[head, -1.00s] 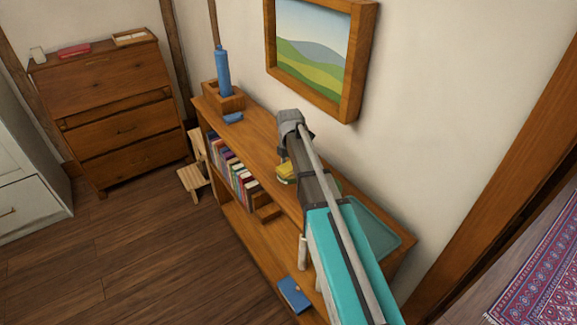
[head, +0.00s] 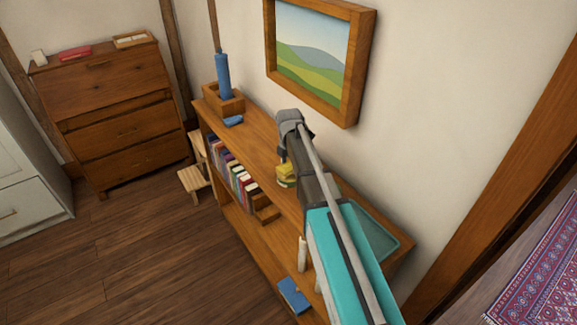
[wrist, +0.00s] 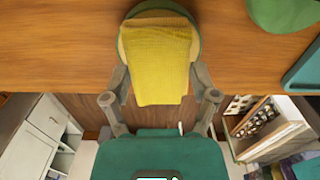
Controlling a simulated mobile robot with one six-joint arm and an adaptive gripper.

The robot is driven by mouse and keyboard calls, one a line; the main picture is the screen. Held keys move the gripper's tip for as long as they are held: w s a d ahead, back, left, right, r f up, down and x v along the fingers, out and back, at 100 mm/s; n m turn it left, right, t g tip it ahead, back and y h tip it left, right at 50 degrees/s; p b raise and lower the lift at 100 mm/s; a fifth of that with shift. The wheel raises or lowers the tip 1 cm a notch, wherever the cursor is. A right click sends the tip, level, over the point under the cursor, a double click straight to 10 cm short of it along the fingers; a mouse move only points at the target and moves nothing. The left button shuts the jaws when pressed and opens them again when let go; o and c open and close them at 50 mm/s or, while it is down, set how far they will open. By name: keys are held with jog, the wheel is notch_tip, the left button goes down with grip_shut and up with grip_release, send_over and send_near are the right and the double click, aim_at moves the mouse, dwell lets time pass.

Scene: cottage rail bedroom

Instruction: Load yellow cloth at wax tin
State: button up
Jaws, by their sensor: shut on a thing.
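The yellow cloth (wrist: 158,62) hangs between the two fingers of my gripper (wrist: 160,82) in the wrist view, and the gripper is shut on it. The cloth's upper part overlaps the round wax tin (wrist: 196,34), whose green rim and tan inside show around it. In the head view the cloth (head: 286,168) shows as a small yellow patch at the top of the tin (head: 285,183), beside my arm on the shelf top. My arm hides most of the gripper there. I cannot tell whether the cloth touches the tin's bottom.
The tin stands on the wooden bookshelf (head: 262,143), near its front edge. A green tray (head: 372,232) lies to the right. A wooden box (head: 238,98) with a blue bottle (head: 223,72) and a blue cloth (head: 234,121) are farther left. A framed picture (head: 350,98) hangs close behind.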

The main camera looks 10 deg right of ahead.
aim_at(289, 163)
jog(key=shift+r+p, duration=2.35)
jog(key=shift+r, duration=0.25)
jog(key=shift+f, duration=0.1)
jog(key=shift+w+f+b, duration=0.1)
jog(key=shift+f+b, duration=1.8)
jog(key=shift+b, duration=0.1)
